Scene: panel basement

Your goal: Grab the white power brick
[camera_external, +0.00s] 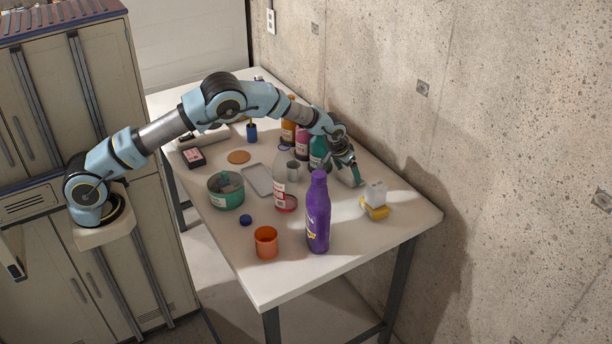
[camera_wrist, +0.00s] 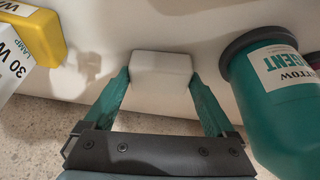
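The white power brick (camera_wrist: 162,70) is a plain white block in the wrist view, at the upper middle. My gripper (camera_wrist: 161,80) has its two green fingers on either side of it. The fingertips lie close against its left and right sides with no clear gap. I cannot tell whether they press on it or only straddle it. In the external view my gripper (camera_external: 355,174) is low over the right part of the table, pointing down. I cannot make out the brick there; the gripper seems to hide it.
A white and yellow lamp box (camera_external: 376,192) stands just right of my gripper. A teal detergent bottle (camera_wrist: 283,105) is close to the right finger in the wrist view. A purple bottle (camera_external: 318,215) and orange cup (camera_external: 266,243) stand nearer the table's front edge. A concrete wall (camera_external: 480,120) bounds the right side.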

